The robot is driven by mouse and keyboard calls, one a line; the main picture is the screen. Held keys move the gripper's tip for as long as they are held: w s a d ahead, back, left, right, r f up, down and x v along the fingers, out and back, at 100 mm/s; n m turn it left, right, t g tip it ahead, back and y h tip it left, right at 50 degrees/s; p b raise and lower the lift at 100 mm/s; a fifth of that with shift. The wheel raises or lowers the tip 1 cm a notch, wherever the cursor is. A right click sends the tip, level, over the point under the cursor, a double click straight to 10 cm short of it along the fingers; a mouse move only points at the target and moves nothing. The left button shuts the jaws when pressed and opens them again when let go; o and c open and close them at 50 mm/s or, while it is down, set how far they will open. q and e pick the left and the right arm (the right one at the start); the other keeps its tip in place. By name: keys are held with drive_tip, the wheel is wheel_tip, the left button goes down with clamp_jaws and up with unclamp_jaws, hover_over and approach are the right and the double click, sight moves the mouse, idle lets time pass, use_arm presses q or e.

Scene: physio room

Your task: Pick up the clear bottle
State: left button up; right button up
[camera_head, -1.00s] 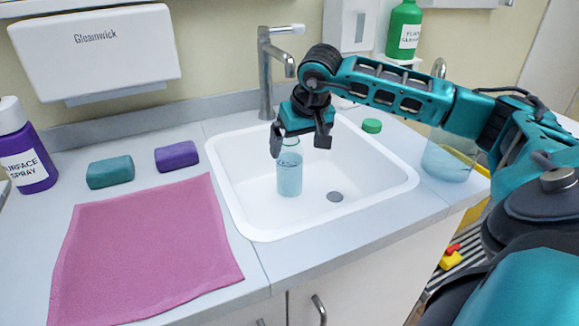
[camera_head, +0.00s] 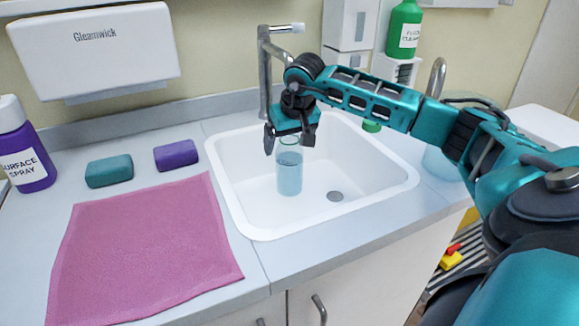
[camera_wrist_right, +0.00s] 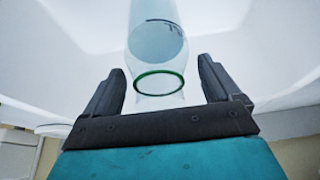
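The clear bottle (camera_head: 289,174) stands upright in the white sink basin, with bluish liquid in it. In the right wrist view the bottle (camera_wrist_right: 157,45) shows its open neck with a green ring, lying between the two fingers. My right gripper (camera_head: 289,145) is above the bottle, pointing down, its fingers at either side of the neck. In the wrist view the right gripper (camera_wrist_right: 158,85) is open, with gaps between both fingers and the glass. My left gripper is not in view.
The sink (camera_head: 240,205) has a tap (camera_head: 265,75) behind it. A green cap (camera_head: 371,126) lies at its right rim. A pink towel (camera_head: 145,245), a teal sponge (camera_head: 109,171), a purple sponge (camera_head: 176,155) and a spray bottle (camera_head: 25,150) are at left.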

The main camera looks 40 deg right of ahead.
clamp_jaws()
idle(0.7)
